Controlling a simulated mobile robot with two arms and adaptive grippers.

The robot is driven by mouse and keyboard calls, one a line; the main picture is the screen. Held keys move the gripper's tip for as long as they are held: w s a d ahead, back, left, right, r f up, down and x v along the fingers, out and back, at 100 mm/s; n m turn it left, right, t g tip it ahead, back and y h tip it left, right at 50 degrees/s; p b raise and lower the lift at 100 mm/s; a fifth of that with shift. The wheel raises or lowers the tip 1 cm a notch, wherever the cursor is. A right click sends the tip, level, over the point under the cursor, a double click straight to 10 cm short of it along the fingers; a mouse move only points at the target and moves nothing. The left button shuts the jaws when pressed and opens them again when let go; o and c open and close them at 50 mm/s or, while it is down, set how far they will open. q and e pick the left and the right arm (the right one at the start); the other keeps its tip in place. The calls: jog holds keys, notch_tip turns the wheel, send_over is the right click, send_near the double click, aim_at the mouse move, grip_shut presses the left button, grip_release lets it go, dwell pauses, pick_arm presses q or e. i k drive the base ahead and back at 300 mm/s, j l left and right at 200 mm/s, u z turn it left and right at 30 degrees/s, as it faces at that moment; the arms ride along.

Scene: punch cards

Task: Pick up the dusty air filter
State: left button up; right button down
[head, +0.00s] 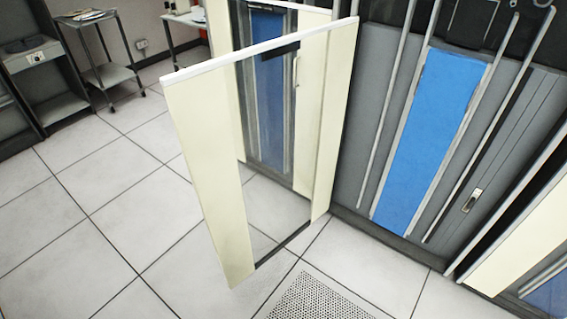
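I cannot pick out a dusty air filter for certain. A tall blue panel (428,140) stands upright in a narrow metal frame on the grey cabinet (350,180) at the right. A second blue panel (268,95) shows at the upper middle, through the opening of a cream cabinet door (205,165). I cannot tell whether either panel is a filter. Neither of my grippers is in view.
The cream door stands open, jutting out from the cabinets over the floor. A perforated floor tile (315,300) lies at the bottom middle. Carts (110,70) and a dark shelf unit (40,75) stand at the upper left. The tiled floor (90,220) at left is clear.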

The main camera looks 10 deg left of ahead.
aim_at(477, 191)
jog(key=i+j+z, duration=0.3)
jog(key=j+z, duration=0.15)
jog(key=j, duration=0.4)
jog(key=i+j+z, duration=0.15)
jog(key=j+z, duration=0.3)
jog(key=j, duration=0.4)
jog(key=j+z, duration=0.45)
jog(key=j, duration=0.45)
jog(key=j+z, duration=0.35)
jog(key=j, duration=0.45)
jog(key=j+z, duration=0.35)
jog(key=j, duration=0.45)
jog(key=i+l, duration=0.1)
jog(key=l, duration=0.5)
jog(key=l+u, duration=0.1)
jog(key=l, duration=0.5)
jog(key=i+l, duration=0.15)
jog(key=l, duration=0.5)
jog(key=i+l+u, duration=0.1)
jog(key=i+l, duration=0.2)
jog(key=i+l+u, duration=0.1)
jog(key=i+l, duration=0.15)
jog(key=l, duration=0.25)
jog(key=i+l+u, duration=0.1)
jog(key=i+l, duration=0.15)
jog(key=l, duration=0.2)
jog(key=i, duration=0.7)
jog(key=i+l+u, duration=0.1)
jog(key=i, duration=0.6)
